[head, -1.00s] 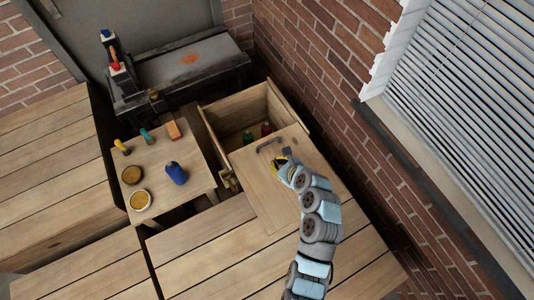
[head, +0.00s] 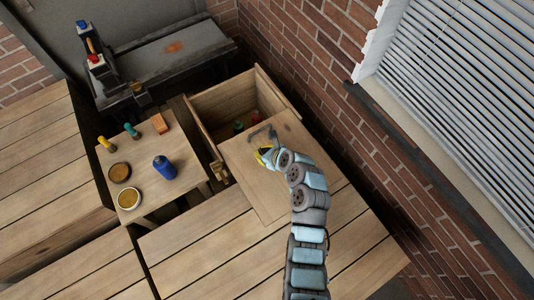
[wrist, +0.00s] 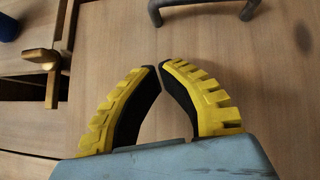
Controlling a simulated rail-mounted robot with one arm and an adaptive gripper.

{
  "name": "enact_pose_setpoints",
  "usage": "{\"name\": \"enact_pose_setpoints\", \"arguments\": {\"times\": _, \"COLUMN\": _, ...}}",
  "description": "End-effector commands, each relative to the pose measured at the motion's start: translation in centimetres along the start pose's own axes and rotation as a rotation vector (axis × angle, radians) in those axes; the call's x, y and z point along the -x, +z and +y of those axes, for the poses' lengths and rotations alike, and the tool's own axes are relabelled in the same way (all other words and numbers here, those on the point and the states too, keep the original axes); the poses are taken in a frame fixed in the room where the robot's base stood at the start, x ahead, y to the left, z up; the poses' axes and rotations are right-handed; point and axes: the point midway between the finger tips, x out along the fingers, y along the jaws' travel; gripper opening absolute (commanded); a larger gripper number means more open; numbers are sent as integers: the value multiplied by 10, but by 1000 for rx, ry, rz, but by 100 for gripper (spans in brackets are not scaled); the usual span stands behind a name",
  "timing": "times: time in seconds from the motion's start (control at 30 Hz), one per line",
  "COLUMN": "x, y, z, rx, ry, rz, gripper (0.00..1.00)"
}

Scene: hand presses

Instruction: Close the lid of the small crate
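The small crate (head: 196,122) is a wooden box, its far part uncovered in the head view. A green thing (head: 238,126) and a red thing (head: 254,112) show inside. The flat wooden lid (head: 262,195) lies from the crate's near part toward the planked table. Its dark handle (head: 262,134) is near the far edge; part of it shows at the top of the wrist view (wrist: 205,10). My gripper (head: 262,157) is over the lid, just on the near side of the handle. In the wrist view its yellow fingertips (wrist: 160,66) nearly meet, with nothing between them.
A brass latch (head: 219,172) is at the crate's left side; brass also shows in the wrist view (wrist: 43,62). A small table (head: 142,160) at left holds a blue bottle (head: 164,167), jars and small items. A brick wall (head: 340,110) stands close at right.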

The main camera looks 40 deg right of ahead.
Motion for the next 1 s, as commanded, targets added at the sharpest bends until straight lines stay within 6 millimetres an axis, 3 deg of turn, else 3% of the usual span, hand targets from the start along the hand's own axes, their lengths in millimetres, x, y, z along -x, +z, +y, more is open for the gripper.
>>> {"name": "enact_pose_setpoints", "arguments": {"times": 0.1, "x": -17, "y": 4, "z": 0, "rx": 4, "ry": 1, "rz": 0, "gripper": 0}}
{"name": "enact_pose_setpoints", "arguments": {"times": 0.33, "x": -34, "y": 22, "z": 0, "rx": 3, "ry": 0, "rz": 0, "gripper": 0}}
{"name": "enact_pose_setpoints", "arguments": {"times": 1.0, "x": -39, "y": 31, "z": 1, "rx": 2, "ry": 1, "rz": -1, "gripper": 0}}
